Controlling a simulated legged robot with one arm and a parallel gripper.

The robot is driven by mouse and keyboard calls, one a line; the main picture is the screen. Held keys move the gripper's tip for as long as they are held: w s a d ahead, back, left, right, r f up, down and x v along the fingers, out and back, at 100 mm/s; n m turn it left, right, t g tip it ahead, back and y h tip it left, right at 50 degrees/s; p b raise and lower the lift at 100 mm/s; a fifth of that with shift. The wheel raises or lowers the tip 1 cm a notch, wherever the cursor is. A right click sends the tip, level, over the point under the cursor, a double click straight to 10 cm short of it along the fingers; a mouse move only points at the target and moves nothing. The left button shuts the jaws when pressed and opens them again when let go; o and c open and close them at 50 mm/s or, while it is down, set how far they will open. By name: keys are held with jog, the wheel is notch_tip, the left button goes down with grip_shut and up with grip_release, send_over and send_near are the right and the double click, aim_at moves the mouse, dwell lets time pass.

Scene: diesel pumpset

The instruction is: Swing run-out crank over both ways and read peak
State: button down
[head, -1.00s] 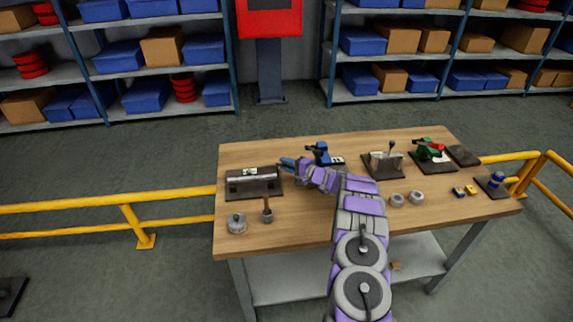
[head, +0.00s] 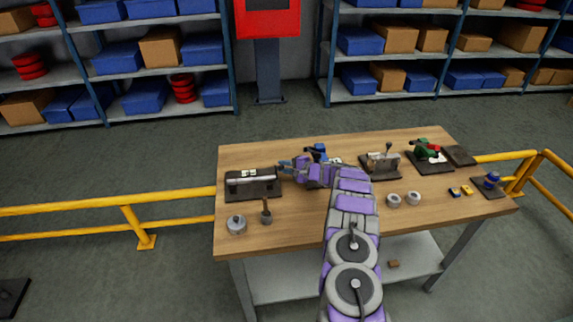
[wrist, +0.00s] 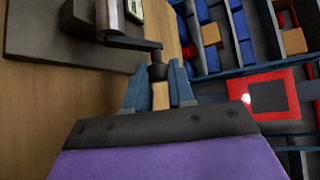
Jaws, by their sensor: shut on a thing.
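The run-out fixture (head: 252,187) is a dark base with a pale shaft lying across it, at the left of the bench in the head view. In the wrist view its dark plate (wrist: 40,38) fills the top left, and the crank arm (wrist: 140,43) reaches right from the shaft. A dark collar and a tan handle (wrist: 160,97) hang from the crank's end. My gripper (wrist: 157,76) has its blue fingers on both sides of this handle, shut on it. In the head view my gripper (head: 286,165) is at the fixture's right end. The peak reading cannot be read.
The wooden bench (head: 300,232) carries a blue fixture (head: 318,150) behind my arm and other fixtures to the right. A grey round part (head: 236,224) and a wooden-handled tool (head: 266,211) stand in front of the run-out fixture. Yellow rails (head: 100,204) flank the bench.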

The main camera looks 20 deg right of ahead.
jog(key=shift+w+a+r+g, duration=0.15)
jog(key=shift+w+a+g, duration=0.15)
jog(key=c, duration=1.4)
grip_release()
jog(key=o, duration=0.4)
jog(key=shift+w+a+f, duration=0.1)
jog(key=shift+f, duration=0.15)
jog(key=shift+s+d+m, duration=0.3)
jog(key=shift+d, duration=0.1)
jog(key=s+d, duration=0.2)
jog(key=s, duration=0.2)
jog(key=s+d+p, duration=0.1)
jog(key=s+d, duration=0.2)
jog(key=s, duration=0.1)
jog(key=s+d+r, duration=0.1)
jog(key=s+d, duration=0.1)
jog(key=s, duration=0.2)
jog(key=shift+d+p, duration=0.25)
jog(key=shift+p, duration=0.05)
